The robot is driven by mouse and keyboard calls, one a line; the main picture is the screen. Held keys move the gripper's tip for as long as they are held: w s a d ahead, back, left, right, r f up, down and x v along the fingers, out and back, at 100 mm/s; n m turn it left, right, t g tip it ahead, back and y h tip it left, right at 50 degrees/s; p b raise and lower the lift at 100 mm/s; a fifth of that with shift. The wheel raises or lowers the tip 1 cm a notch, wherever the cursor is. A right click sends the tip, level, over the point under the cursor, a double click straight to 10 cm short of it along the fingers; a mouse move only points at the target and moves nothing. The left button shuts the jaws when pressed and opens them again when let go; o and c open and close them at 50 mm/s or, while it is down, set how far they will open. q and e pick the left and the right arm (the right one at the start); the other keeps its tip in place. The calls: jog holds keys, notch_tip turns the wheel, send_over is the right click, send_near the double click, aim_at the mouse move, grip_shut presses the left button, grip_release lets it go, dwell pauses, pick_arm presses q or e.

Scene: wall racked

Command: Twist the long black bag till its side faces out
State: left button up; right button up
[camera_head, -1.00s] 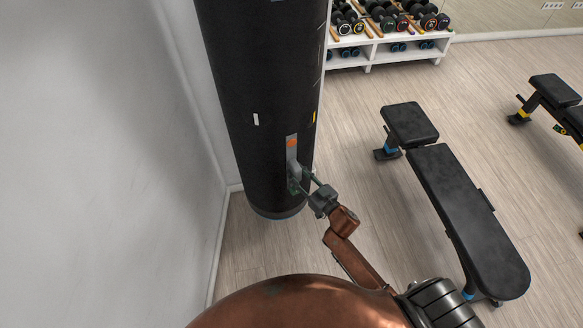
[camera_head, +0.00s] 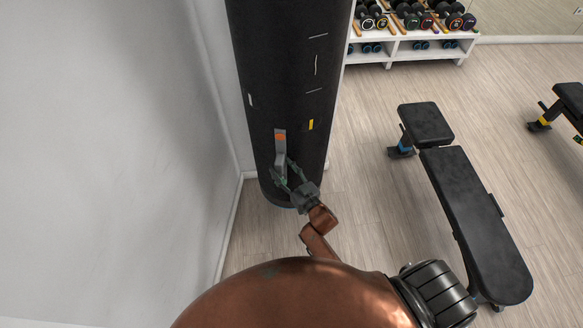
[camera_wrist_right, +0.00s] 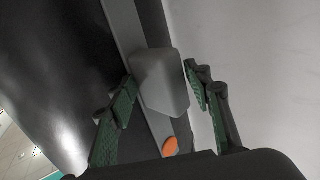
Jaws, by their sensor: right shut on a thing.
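The long black bag (camera_head: 290,80) stands upright near the grey wall. Its surface carries thin white marks, a yellow mark (camera_head: 311,124) right of centre and a grey strip (camera_head: 280,146) with an orange spot, low on the side towards me. My right gripper (camera_head: 284,173) is at the lower part of this strip. In the right wrist view, its green-padded fingers (camera_wrist_right: 163,88) lie on either side of a grey block (camera_wrist_right: 160,78) on the strip; they are shut on this grip. The bag's top is out of view. My left gripper is not in view.
The grey wall (camera_head: 110,130) is close on the left. A black bench (camera_head: 475,215) stands on the wooden floor to the right, with another at the right edge. A white rack (camera_head: 415,45) with dumbbells is at the back.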

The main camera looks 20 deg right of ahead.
jog(key=shift+w+a+r, duration=0.45)
jog(key=shift+w, duration=0.25)
jog(key=shift+o, duration=0.5)
jog(key=shift+w, duration=0.15)
jog(key=o, duration=1)
jog(key=shift+w+d+f, duration=0.1)
jog(key=shift+f, duration=0.1)
